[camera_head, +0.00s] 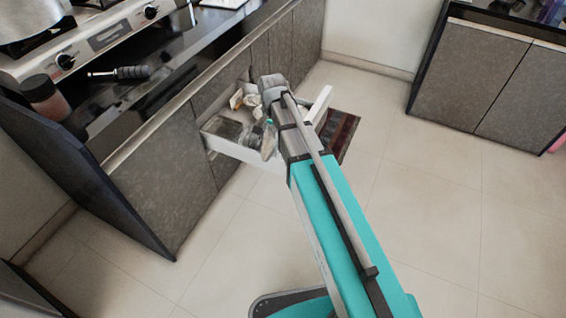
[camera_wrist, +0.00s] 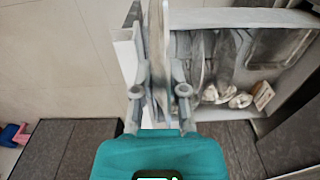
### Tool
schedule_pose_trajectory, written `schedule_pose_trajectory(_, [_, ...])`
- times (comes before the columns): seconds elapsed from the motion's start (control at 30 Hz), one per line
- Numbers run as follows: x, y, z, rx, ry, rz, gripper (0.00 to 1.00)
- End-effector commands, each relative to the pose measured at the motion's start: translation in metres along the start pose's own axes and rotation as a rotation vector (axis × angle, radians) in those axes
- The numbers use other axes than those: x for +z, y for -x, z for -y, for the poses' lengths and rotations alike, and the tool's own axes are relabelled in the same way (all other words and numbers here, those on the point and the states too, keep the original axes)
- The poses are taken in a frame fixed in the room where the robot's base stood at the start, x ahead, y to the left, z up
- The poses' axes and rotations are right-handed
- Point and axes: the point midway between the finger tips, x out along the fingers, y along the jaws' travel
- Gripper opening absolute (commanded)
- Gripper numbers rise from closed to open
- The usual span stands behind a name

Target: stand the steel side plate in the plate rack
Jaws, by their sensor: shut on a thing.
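In the wrist view my gripper (camera_wrist: 159,93) is shut on the steel side plate (camera_wrist: 157,55), gripping it between its two fingers. The plate is seen nearly edge-on and stands upright, over or in the open drawer; I cannot tell whether it touches anything below. Just right of it, more upright plates (camera_wrist: 199,55) stand close together in what looks like the plate rack, whose frame is mostly hidden. In the head view my arm covers much of the drawer (camera_head: 240,150), and the gripper is not clearly seen there.
The drawer also holds small pale crockery (camera_wrist: 228,97) and a clear tray-like container (camera_wrist: 280,48). A counter with a stove (camera_head: 100,40) runs along the left. A dark striped mat (camera_head: 340,132) lies on the floor by the drawer. The tiled floor (camera_head: 440,220) at right is clear.

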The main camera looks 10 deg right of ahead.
Motion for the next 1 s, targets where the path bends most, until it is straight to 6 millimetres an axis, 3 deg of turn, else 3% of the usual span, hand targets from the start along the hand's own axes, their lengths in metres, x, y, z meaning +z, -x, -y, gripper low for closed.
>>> schedule_pose_trajectory(0.03, [0.001,-0.011,0.001,0.002,0.0,-0.001,0.0])
schedule_pose_trajectory(0.2, [0.003,-0.018,0.003,0.005,-0.002,-0.002,0.0])
schedule_pose_trajectory(0.67, [0.003,-0.019,0.004,0.005,-0.003,-0.002,0.0])
schedule_pose_trajectory(0.87, [-0.01,-0.026,0.007,0.005,-0.004,-0.002,0.0])
schedule_pose_trajectory(1.0, [-0.03,-0.037,0.011,0.005,-0.004,-0.002,0.0])
